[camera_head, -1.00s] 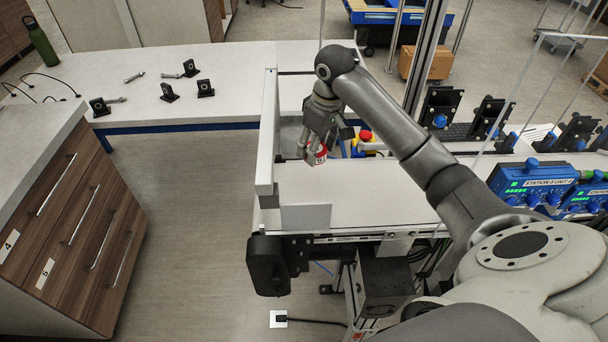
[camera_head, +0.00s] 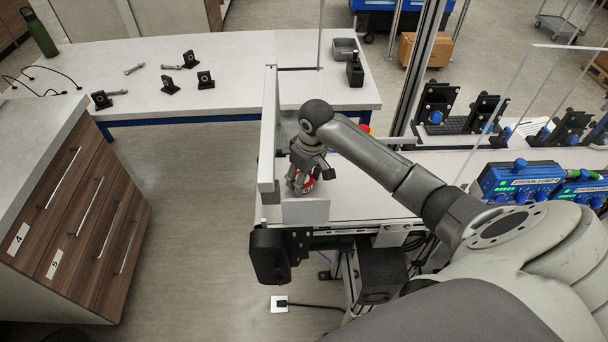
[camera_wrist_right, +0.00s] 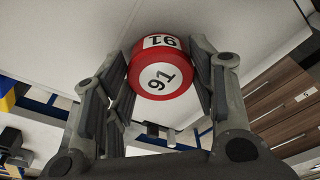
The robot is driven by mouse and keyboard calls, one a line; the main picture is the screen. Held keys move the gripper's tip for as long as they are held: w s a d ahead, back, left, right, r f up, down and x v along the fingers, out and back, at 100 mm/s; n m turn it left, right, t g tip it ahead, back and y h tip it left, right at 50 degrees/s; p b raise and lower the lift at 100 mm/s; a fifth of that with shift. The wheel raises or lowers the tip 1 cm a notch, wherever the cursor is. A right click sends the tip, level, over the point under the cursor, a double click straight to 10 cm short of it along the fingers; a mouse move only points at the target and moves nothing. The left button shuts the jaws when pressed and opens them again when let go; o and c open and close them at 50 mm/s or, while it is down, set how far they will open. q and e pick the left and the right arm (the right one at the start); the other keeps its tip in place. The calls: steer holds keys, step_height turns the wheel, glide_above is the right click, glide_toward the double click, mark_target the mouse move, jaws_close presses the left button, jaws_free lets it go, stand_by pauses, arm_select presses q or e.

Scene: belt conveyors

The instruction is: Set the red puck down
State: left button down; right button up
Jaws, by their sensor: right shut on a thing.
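The red puck (camera_wrist_right: 161,66) has white labels reading 91. In the right wrist view it sits between the two fingers of my right gripper (camera_wrist_right: 160,90), which is shut on it. In the head view the puck (camera_head: 307,186) shows partly below my right gripper (camera_head: 306,178), over the near left end of the white conveyor (camera_head: 350,203). The gripper's fingers hide part of it. I cannot tell whether the puck touches the belt. My left gripper is not in view.
A light rail (camera_head: 268,130) runs along the conveyor's left end, and a small grey plate (camera_head: 305,211) stands at its near edge. Blue station boxes (camera_head: 520,180) are on the right. A white table (camera_head: 230,75) with black brackets lies behind. A clear panel (camera_head: 525,110) stands at right.

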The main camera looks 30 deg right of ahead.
mark_target(309, 183)
steer(key=o, duration=0.6)
steer(key=shift+f, duration=0.15)
steer(key=o, duration=0.5)
steer(key=shift+c, duration=0.2)
step_height(309, 183, up, 12)
steer(key=s+b, duration=0.1)
steer(key=b, duration=0.2)
steer(key=shift+s+d, duration=0.2)
steer(key=shift+s, duration=0.2)
